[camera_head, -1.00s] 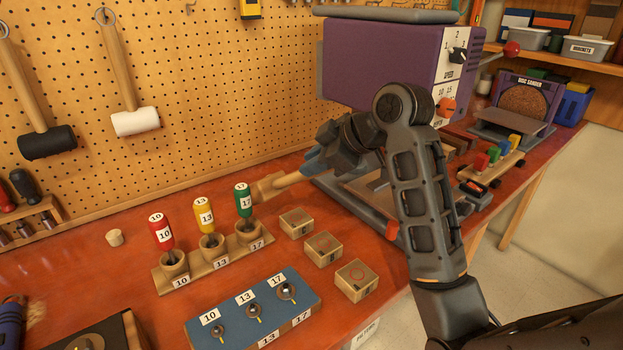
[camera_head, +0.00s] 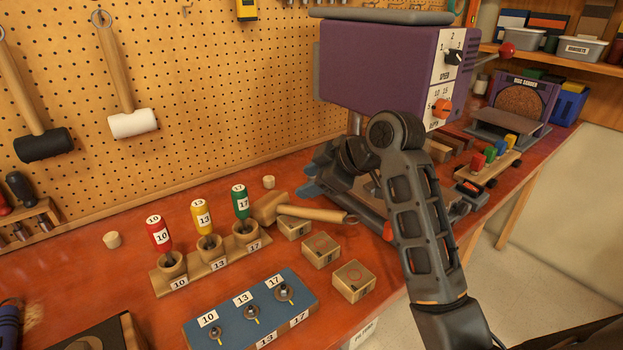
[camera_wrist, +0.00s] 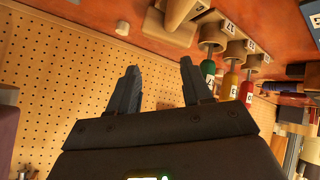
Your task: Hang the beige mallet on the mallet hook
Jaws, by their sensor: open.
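The beige mallet (camera_head: 268,207) lies on the bench beside the green screwdriver, its handle pointing right, above or against a wooden block. It also shows in part at the top of the wrist view (camera_wrist: 182,14). My gripper (camera_head: 312,185) is open and empty behind the mallet's handle, apart from it. Its two fingers stand spread in the wrist view (camera_wrist: 158,82) with nothing between them. A bare hook (camera_head: 187,8) shows at the top of the pegboard, right of the hung white mallet (camera_head: 132,123); I cannot read any label on it.
A black mallet (camera_head: 42,145) hangs at far left. A screwdriver rack (camera_head: 212,262), a blue board (camera_head: 250,310) and wooden blocks (camera_head: 353,281) crowd the front bench. The purple machine (camera_head: 375,65) stands close behind my arm. The bench along the pegboard is mostly clear.

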